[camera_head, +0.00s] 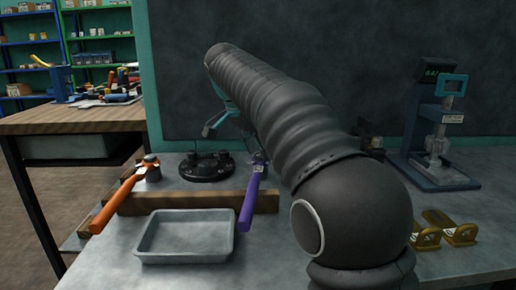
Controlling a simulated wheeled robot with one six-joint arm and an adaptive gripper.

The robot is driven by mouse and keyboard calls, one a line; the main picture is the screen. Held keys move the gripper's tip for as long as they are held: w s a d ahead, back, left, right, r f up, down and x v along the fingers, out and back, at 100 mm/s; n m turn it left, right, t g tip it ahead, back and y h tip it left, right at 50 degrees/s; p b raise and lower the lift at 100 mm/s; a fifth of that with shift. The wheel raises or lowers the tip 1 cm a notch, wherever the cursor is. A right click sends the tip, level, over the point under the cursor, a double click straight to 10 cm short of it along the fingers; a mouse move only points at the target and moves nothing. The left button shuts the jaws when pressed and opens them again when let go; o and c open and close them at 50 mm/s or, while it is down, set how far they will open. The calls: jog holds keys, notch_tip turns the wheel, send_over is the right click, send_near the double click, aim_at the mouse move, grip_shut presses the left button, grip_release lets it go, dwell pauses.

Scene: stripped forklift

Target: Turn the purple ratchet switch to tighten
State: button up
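The purple ratchet (250,200) rests across a wooden block, its handle pointing toward the camera and its head at the far end. The switch on its head is too small to make out. My gripper (227,128) hangs at the far end of my arm, above and beyond the ratchet head, above the black round fixture. Only its teal and grey parts show to the left of my dark arm, which hides the rest. I cannot tell whether the fingers are open or shut, or whether they touch anything.
An orange ratchet (118,203) lies on the block's left part. A black round fixture (206,171) stands behind the block (176,203). An empty grey tray (186,257) sits in front. A blue-grey press (437,150) and yellow brackets (446,230) are at right. A dark wall closes the back.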

dwell(0.3)
jog(key=v, duration=0.7)
jog(key=shift+r, duration=0.25)
jog(key=shift+s, duration=0.15)
